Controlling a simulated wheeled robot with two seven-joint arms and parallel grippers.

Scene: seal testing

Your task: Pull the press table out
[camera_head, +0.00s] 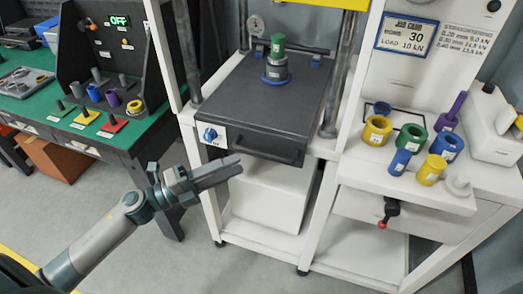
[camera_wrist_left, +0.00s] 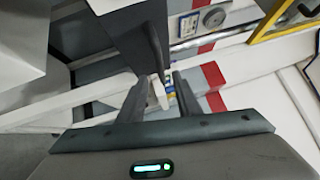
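The press table (camera_head: 300,92) is a dark grey slab with a bar handle (camera_head: 262,150) along its front, set between the posts of a white press frame. A green piece (camera_head: 277,42) stands in a blue ring (camera_head: 276,75) on top of it. My left gripper (camera_head: 238,164) is in front of the table, left of and slightly below the handle, apart from it. In the left wrist view its fingers (camera_wrist_left: 163,82) stand apart with nothing between them, so it is open. My right gripper is not in view.
A blue knob (camera_head: 210,134) is on a white panel left of the handle. A white shelf (camera_head: 400,183) at right holds coloured rings and plugs. A green-topped bench (camera_head: 28,104) stands at left. The floor in front of the press is clear apart from my arm.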

